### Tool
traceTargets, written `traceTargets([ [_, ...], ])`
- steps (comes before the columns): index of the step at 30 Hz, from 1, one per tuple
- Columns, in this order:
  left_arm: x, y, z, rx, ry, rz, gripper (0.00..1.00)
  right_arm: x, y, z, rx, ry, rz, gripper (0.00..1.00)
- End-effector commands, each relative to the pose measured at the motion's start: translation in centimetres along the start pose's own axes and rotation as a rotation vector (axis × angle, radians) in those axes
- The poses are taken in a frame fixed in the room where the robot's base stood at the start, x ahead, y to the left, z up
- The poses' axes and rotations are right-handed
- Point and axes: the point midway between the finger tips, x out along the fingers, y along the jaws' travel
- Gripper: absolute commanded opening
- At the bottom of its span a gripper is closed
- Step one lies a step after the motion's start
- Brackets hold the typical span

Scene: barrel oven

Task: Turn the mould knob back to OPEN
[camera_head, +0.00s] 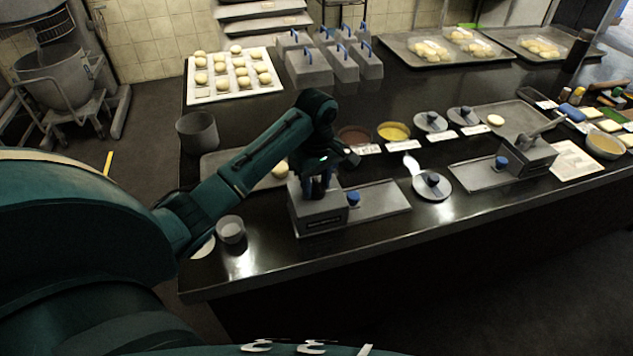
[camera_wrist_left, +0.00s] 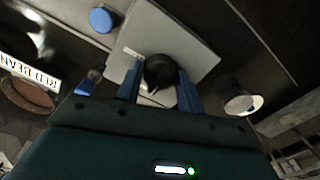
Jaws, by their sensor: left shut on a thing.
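The mould (camera_head: 318,212) is a grey metal box near the front edge of the dark counter, with a flat grey plate and a blue knob (camera_head: 353,198) to its right. My left gripper (camera_head: 317,190) points down onto the top of the mould. In the left wrist view its blue fingers (camera_wrist_left: 158,88) are shut around a round black knob (camera_wrist_left: 160,70) on the box's top. The blue knob shows apart from the fingers in that view (camera_wrist_left: 102,20). No OPEN mark is readable, and the knob's setting is unclear. My right gripper is out of view.
A small grey cup (camera_head: 231,230) stands left of the mould, and a larger grey pot (camera_head: 197,131) behind it. A similar grey press (camera_head: 528,156) with a lever stands to the right. Bowls and a round steel lid (camera_head: 432,186) lie between. The front right counter is clear.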

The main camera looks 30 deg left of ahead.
Motion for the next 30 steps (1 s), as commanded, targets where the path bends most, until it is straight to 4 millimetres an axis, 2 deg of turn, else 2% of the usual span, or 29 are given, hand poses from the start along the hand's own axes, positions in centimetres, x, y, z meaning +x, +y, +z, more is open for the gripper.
traceTargets([
  [19,-0.15,0.04,-0.13,-0.055,0.003,0.003,0.15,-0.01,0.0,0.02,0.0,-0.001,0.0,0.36],
  [20,-0.14,0.04,-0.12,-0.055,0.003,0.003,0.38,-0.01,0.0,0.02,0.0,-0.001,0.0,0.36],
  [27,-0.08,0.02,-0.07,-0.053,0.002,0.002,0.58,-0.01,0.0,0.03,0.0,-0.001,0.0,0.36],
  [30,-0.06,0.01,-0.05,-0.053,0.001,0.001,0.59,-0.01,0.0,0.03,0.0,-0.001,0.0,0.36],
])
